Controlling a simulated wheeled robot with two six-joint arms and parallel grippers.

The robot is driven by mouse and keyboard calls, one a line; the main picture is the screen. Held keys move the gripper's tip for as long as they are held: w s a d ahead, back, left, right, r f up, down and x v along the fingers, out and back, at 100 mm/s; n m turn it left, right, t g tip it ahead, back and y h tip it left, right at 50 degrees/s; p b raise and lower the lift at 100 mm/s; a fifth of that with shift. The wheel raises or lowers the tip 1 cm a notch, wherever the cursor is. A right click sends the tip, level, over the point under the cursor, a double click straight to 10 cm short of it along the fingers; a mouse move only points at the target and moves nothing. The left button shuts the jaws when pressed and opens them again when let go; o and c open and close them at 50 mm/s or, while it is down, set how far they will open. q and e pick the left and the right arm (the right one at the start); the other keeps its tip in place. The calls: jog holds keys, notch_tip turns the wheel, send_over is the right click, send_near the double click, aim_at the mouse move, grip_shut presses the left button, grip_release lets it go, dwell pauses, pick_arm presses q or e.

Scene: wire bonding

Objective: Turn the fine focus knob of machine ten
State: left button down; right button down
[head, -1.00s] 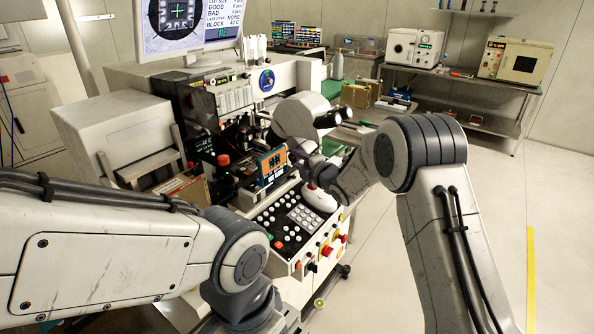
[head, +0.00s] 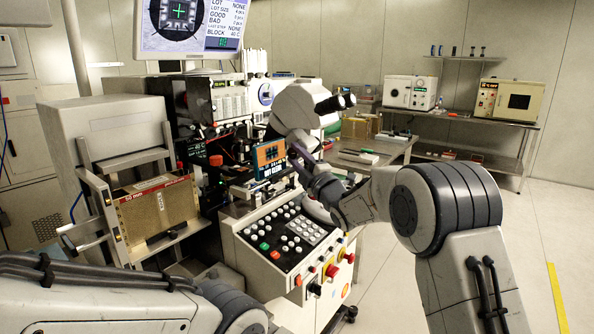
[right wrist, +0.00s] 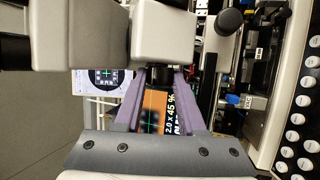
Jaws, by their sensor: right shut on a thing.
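The wire bonding machine (head: 225,120) stands in the middle of the head view, with its white microscope head (head: 293,106) and black eyepieces. My right gripper (head: 296,148) reaches in below the microscope head. In the right wrist view, the purple fingers of my right gripper (right wrist: 158,77) are shut on a dark round knob (right wrist: 158,73) under the pale microscope body (right wrist: 175,30). The knob is hidden behind the gripper in the head view. I cannot read a machine number. My left arm crosses the lower left of the head view; its gripper is out of the picture.
A small orange and blue display (head: 268,157) sits close beside the right fingers. The sloped button panel (head: 285,240) lies below, with red knobs at its right side. A brown magazine box (head: 155,210) is at left.

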jog(key=shift+f, duration=0.15)
dwell(0.4)
jog(key=c, duration=0.5)
grip_release()
jog(key=b+v, duration=0.3)
jog(key=v, duration=0.7)
jog(key=shift+s, duration=0.3)
